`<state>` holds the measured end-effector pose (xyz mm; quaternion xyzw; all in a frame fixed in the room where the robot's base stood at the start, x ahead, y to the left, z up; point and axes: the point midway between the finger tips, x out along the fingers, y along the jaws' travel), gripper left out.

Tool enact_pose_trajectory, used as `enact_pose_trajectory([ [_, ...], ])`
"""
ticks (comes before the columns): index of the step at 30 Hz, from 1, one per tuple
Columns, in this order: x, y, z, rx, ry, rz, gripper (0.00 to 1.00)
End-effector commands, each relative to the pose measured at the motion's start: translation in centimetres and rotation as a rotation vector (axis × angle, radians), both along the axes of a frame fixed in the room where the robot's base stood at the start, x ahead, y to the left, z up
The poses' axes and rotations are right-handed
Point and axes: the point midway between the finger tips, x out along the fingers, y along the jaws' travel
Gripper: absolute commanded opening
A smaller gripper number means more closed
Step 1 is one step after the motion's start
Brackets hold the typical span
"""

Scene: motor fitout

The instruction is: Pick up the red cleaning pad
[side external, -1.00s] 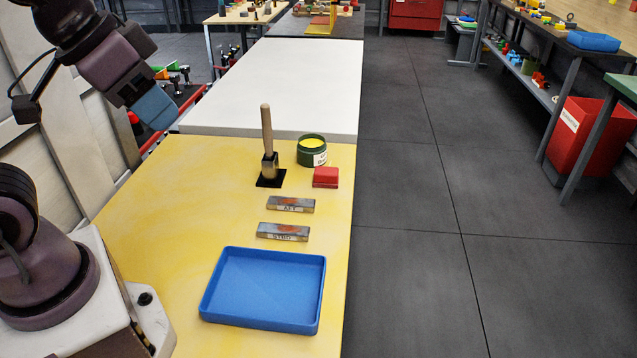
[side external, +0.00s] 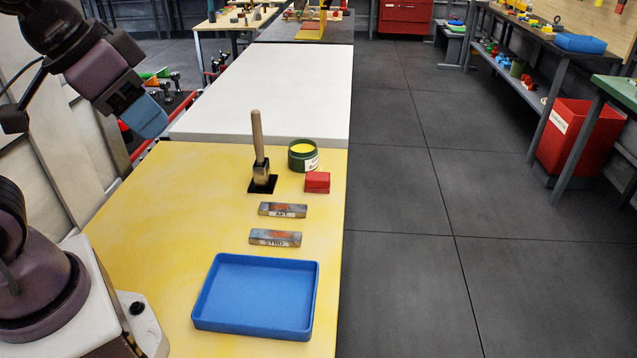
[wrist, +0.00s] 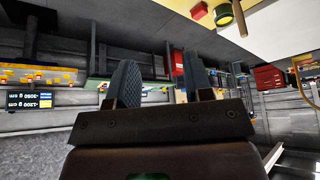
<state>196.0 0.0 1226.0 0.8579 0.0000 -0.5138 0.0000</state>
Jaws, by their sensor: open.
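The red cleaning pad (side external: 317,182) lies on the yellow bench top (side external: 160,215) near its right edge, in front of the green tin. My gripper (side external: 146,118) is raised at the upper left in the side view, well away from the pad and touching nothing there. The wrist view shows its two fingers (wrist: 158,75) apart with nothing between them. They point out across the room rather than down at the bench. A small red thing at the top edge of the wrist view may be the pad; I cannot tell.
A green tin with yellow contents (side external: 303,155) and an upright wooden-handled tool (side external: 258,140) on a black base stand by the pad. Two labelled grey bars (side external: 283,210) and a blue tray (side external: 255,295) lie nearer. The white table (side external: 270,95) behind is bare.

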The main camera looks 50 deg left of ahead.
Motion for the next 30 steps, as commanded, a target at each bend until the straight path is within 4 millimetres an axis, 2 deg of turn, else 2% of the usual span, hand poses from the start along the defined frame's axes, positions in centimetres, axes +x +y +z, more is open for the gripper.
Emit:
enact_pose_trajectory([
  [1,0.0,0.0,0.0,0.000,0.000,0.000,0.59],
  [6,0.0,0.0,0.0,0.000,0.000,0.000,0.98],
  [14,0.0,0.0,0.0,0.000,0.001,-0.002,0.98],
  [20,1.0,-0.2,-2.2,-0.007,0.119,-0.010,0.98],
  [23,2.8,0.0,-3.4,-0.017,0.208,-0.004,0.98],
  [30,9.7,1.1,-6.9,-0.036,0.345,0.097,0.98],
])
